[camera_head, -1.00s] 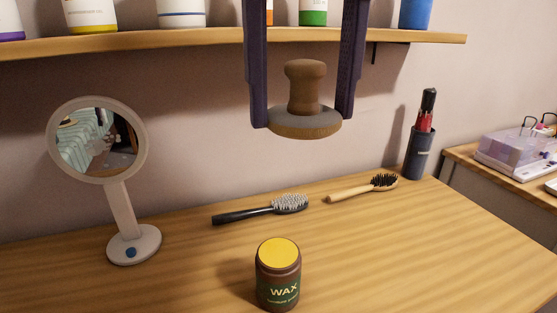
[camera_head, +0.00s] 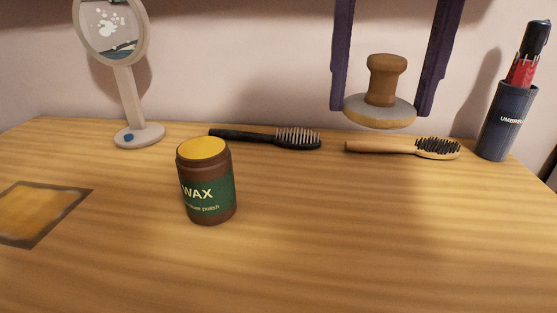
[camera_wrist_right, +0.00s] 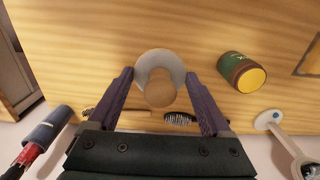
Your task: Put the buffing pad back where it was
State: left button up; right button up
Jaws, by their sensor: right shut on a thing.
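The buffing pad has a brown wooden knob (camera_head: 383,80) on a round grey disc with a pale underside. My right gripper (camera_head: 381,108) is shut on it, its two dark fingers at opposite sides of the disc. It hangs upright, knob up, and appears above the table. The right wrist view shows the pad (camera_wrist_right: 160,90) from above between the fingers. A brown wax jar (camera_head: 207,190) with a yellow top and green label stands on the table. A square patch with a dark border (camera_head: 72,198) lies at the table's left. My left gripper is not in view.
A black-handled brush (camera_head: 255,137) and a wooden brush (camera_head: 400,148) lie along the back of the wooden table (camera_head: 330,250). A round mirror on a stand (camera_head: 128,100) is at the back left. An umbrella holder (camera_head: 502,125) is at the back right. The front is clear.

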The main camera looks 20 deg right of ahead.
jog(key=b, duration=0.2)
send_over(349, 240)
notch_tip(349, 240, down, 13)
jog(key=shift+r, duration=0.15)
notch_tip(349, 240, down, 4)
jog(key=shift+f+b, duration=0.1)
jog(key=shift+b, duration=0.35)
jog(key=shift+f, duration=0.1)
jog(key=o, duration=1)
